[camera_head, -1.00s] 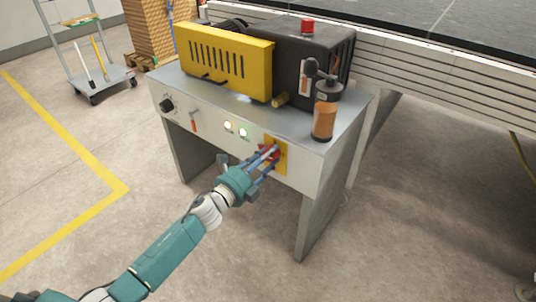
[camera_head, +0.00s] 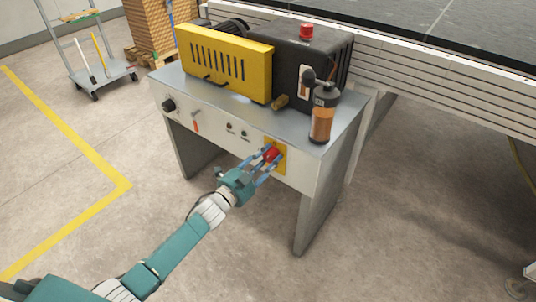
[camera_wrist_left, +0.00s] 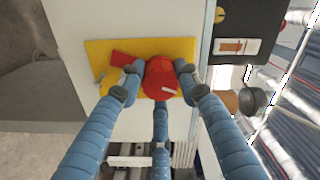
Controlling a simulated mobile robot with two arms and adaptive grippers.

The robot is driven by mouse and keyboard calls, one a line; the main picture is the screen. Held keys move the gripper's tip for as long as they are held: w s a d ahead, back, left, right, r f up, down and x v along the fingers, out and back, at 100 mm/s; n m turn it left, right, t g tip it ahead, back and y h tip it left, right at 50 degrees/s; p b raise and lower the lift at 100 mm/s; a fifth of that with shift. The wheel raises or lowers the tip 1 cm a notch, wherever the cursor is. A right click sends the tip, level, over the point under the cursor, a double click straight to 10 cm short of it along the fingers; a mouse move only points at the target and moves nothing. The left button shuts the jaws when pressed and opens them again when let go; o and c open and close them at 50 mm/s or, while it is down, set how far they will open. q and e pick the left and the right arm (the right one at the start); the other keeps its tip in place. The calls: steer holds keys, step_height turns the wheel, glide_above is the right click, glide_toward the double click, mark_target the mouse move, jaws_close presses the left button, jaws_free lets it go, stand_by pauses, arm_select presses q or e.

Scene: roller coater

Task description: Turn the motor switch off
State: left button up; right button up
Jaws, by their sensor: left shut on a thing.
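The motor switch is a red rotary knob (camera_head: 271,154) on a yellow plate (camera_head: 281,163), on the right of the grey cabinet's front panel. In the left wrist view the red knob (camera_wrist_left: 159,78) sits in the middle of the yellow plate (camera_wrist_left: 180,47). My left gripper (camera_head: 267,159) is at the panel with its blue fingers around the knob. In the left wrist view the gripper (camera_wrist_left: 158,72) has dark fingertips on both sides of the knob, shut on it. My right gripper is not in view.
The panel also bears a black dial (camera_head: 168,105) and a red-handled lever (camera_head: 196,122). On top are a yellow slotted cover (camera_head: 225,65), a red button (camera_head: 306,31) and an orange-filled bottle (camera_head: 322,115). A conveyor (camera_head: 440,85) stands behind. Floor in front is clear.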

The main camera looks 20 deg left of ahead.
arm_select(q)
steer(key=shift+n+p, duration=0.7)
steer(key=shift+n, duration=1.5)
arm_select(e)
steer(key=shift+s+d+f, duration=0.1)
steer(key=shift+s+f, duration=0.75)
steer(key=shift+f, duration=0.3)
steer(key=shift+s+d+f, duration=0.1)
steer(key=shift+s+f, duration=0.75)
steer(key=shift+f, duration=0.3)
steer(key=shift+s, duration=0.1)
arm_select(q)
steer(key=o, duration=1.2)
steer(key=shift+c, duration=0.2)
steer(key=shift+s+a+f, duration=0.1)
steer(key=shift+s, duration=0.15)
steer(key=v, duration=1.1)
steer(key=shift+s, duration=0.2)
steer(key=shift+a, duration=0.1)
